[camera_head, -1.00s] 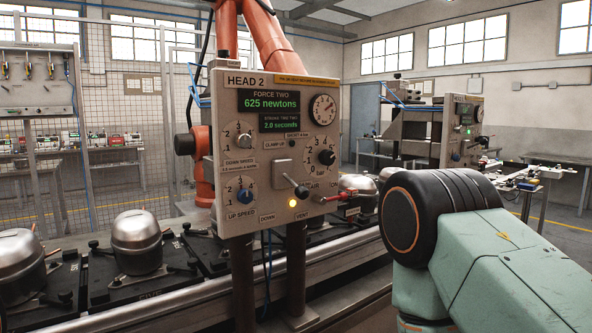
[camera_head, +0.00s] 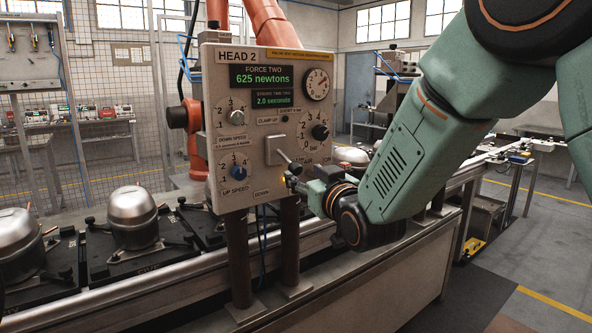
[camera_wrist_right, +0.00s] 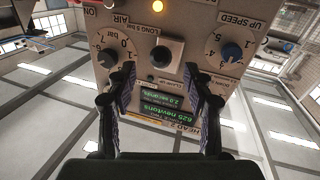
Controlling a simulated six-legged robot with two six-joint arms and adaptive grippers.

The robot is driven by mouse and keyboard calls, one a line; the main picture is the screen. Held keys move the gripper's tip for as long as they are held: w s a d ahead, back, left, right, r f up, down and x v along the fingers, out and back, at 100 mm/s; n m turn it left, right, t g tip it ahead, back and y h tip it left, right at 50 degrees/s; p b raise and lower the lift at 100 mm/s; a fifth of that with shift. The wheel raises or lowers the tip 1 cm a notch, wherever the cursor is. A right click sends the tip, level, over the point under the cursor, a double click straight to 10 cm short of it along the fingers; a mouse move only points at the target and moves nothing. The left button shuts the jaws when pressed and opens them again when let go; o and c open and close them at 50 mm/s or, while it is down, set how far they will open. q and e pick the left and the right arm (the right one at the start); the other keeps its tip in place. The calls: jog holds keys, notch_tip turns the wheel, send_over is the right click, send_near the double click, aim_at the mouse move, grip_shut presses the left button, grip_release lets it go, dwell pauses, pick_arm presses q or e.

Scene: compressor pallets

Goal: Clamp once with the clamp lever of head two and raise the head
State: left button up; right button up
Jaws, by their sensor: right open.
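The HEAD 2 panel (camera_head: 262,100) stands upright on two posts and reads 625 newtons and 2.0 seconds. Its lever (camera_head: 284,157) sticks out from a square plate low on the panel, with a dark knob at its tip. My right gripper (camera_head: 291,181) is at the panel's lower right, by the lever tip; contact cannot be told. In the right wrist view the panel appears upside down, and the open right gripper (camera_wrist_right: 158,76) has its fingers apart on either side of the black lever knob (camera_wrist_right: 160,56). My left gripper is not in view.
An amber lamp (camera_wrist_right: 158,5) is lit on the panel. A blue up-speed knob (camera_head: 238,172) and a black dial knob (camera_head: 320,132) flank the lever. Silver compressors (camera_head: 132,218) sit on black pallets along the conveyor. An orange robot arm (camera_head: 277,22) rises behind.

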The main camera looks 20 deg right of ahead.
aim_at(298, 171)
jog(key=shift+w+a, duration=0.15)
jog(key=shift+w, duration=1.35)
jog(key=shift+w+a, duration=0.15)
jog(key=shift+w, duration=1.3)
grip_shut()
